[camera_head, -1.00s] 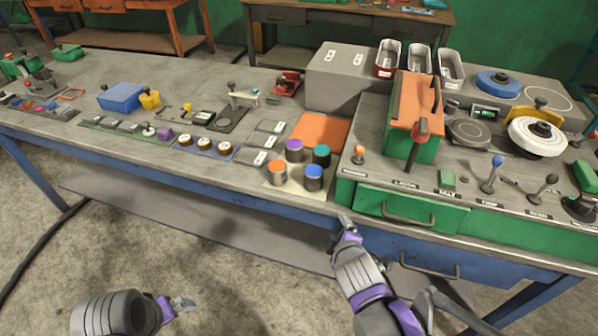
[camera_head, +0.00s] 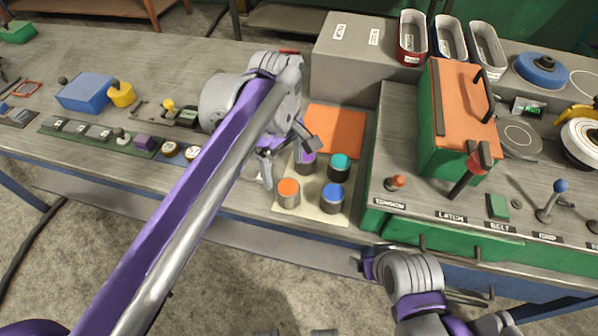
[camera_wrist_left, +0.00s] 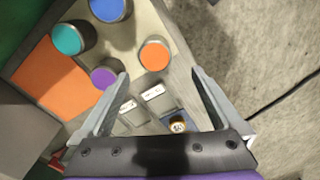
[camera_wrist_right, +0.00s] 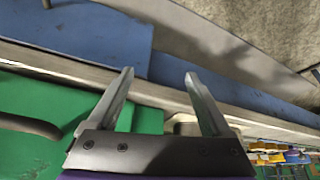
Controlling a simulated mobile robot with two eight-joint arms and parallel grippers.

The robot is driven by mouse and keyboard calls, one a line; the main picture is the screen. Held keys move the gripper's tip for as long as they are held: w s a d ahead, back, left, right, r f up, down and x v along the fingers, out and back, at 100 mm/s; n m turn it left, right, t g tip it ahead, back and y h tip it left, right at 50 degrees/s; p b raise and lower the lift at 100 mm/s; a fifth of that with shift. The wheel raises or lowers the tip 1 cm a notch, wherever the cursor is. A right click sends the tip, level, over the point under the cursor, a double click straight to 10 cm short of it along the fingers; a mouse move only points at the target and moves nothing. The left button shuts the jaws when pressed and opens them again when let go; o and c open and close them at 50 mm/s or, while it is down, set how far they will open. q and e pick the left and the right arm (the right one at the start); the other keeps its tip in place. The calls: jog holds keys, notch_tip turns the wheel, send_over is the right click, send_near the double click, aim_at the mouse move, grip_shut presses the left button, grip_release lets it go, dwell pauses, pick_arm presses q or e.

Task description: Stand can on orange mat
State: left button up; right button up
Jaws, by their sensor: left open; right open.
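Several cans stand upright on a cream sheet: orange-topped (camera_head: 289,193), blue-topped (camera_head: 332,198), teal-topped (camera_head: 339,167) and purple-topped (camera_head: 306,163). The orange mat (camera_head: 337,130) lies flat and bare just behind them; it also shows in the left wrist view (camera_wrist_left: 48,84). My left gripper (camera_head: 289,158) is open and empty, above the left side of the cans. In the left wrist view, the orange-topped can (camera_wrist_left: 155,56) is beyond the gap between the fingertips, and the purple-topped can (camera_wrist_left: 103,78) is by the left finger. My right gripper (camera_wrist_right: 159,75) is open and empty near the bench's front edge.
A grey box (camera_head: 357,58) stands behind the mat. A raised console with an orange-topped green housing (camera_head: 456,110), levers and a red-knobbed handle (camera_head: 470,172) is on the right. Blue (camera_head: 86,92) and yellow items sit left. My left arm hides part of the bench.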

aim_at(288, 187)
pick_arm(q)
jog(key=shift+w+d+f, duration=0.1)
jog(key=shift+d+f, duration=0.05)
jog(key=shift+d, duration=0.15)
jog(key=f, duration=0.4)
jog(key=shift+s+f+b, duration=0.25)
jog(key=shift+b, duration=0.05)
jog(key=f, duration=0.5)
jog(key=shift+w+d+f+b, duration=0.15)
jog(key=shift+w+f+b, duration=0.15)
jog(key=shift+w+f, duration=0.05)
jog(key=c, duration=1.6)
